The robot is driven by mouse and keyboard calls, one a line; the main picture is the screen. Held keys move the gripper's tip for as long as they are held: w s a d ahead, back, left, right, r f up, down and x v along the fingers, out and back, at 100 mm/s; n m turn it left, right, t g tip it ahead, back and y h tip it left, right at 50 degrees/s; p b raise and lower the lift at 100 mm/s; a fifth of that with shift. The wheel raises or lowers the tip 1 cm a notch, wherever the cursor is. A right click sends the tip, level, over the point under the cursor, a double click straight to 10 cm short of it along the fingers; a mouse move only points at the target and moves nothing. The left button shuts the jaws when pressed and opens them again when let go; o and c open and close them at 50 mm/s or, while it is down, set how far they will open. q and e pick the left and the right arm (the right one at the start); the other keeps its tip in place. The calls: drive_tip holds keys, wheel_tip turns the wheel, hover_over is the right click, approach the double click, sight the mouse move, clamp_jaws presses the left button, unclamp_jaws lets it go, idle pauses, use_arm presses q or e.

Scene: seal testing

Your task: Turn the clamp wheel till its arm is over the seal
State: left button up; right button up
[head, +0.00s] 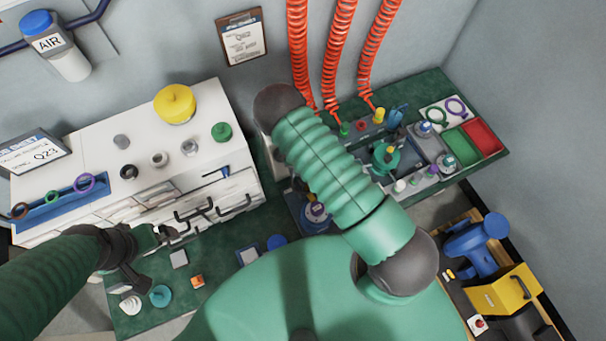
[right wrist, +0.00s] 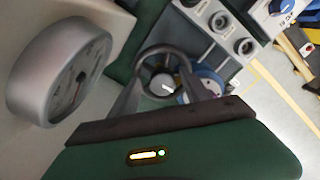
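A dark grey ring, which looks like the clamp wheel (right wrist: 166,48), is in the right wrist view, with a pale round part inside it. My right gripper (right wrist: 163,76) has its two fingers apart on either side of this ring; whether they press on it is unclear. A blue and purple round part (right wrist: 205,76) lies just right of the ring. In the head view my right forearm hides my right gripper and the wheel. The clamp arm cannot be made out. My left gripper (head: 168,234) is by the drawer handles, with its fingers unclear.
A round gauge (right wrist: 72,75) stands close left of my right gripper. A white drawer cabinet (head: 105,150) bears knobs and rings. The green bench (head: 435,95) at right holds fittings, a green tray and a red tray (head: 483,138). Red coiled hoses (head: 338,50) hang behind.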

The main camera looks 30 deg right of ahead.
drive_tip(key=shift+s, duration=0.1)
wheel_tip(320, 180, up, 17)
drive_tip(key=shift+p, duration=0.3)
drive_tip(key=shift+f, duration=0.15)
